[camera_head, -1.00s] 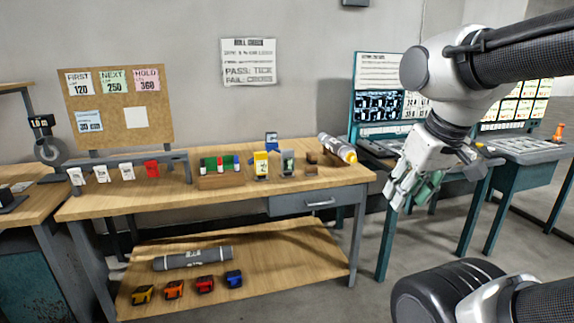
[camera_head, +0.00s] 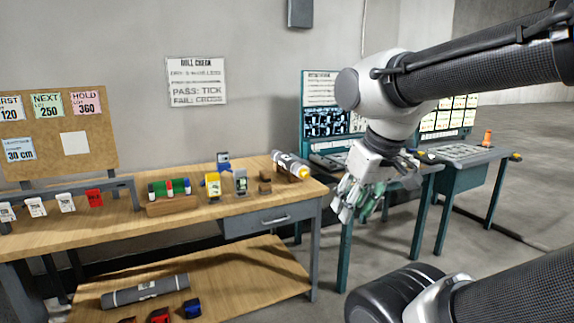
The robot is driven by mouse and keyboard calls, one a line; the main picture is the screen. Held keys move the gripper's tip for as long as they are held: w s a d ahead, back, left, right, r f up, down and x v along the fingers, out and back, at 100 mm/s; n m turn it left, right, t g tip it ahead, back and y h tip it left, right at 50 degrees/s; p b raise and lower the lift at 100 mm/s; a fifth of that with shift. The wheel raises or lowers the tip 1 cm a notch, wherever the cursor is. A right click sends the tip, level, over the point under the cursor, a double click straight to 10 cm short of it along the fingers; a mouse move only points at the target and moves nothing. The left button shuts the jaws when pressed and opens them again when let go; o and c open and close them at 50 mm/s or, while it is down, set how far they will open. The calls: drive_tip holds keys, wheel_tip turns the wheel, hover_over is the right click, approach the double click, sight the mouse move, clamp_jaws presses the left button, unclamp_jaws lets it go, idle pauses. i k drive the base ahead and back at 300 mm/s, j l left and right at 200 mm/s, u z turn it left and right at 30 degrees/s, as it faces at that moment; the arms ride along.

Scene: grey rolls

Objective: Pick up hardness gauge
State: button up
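Two small upright handheld devices stand on the wooden workbench (camera_head: 120,229): a yellow one (camera_head: 213,186) and a grey one (camera_head: 240,181) just right of it. Either could be the hardness gauge; their labels are too small to read. My gripper (camera_head: 357,212) hangs in the air to the right of the bench, well apart from both devices. Its pale fingers with green pads look spread, with nothing between them.
A grey roll with a yellow end (camera_head: 290,166) lies at the bench's right end. A rack of markers (camera_head: 172,205) is left of the devices. Tags hang on a rail at the left. Teal test stations (camera_head: 470,153) stand behind my arm. Another roll (camera_head: 145,291) lies on the lower shelf.

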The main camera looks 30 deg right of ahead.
sight(239, 175)
drive_tip(key=i+l, duration=0.15)
drive_tip(key=i, duration=0.35)
drive_tip(key=i+l, duration=0.2)
drive_tip(key=i, duration=0.3)
drive_tip(key=i+l, duration=0.15)
drive_tip(key=i, duration=0.35)
drive_tip(key=i+l, duration=0.2)
drive_tip(key=i, duration=0.3)
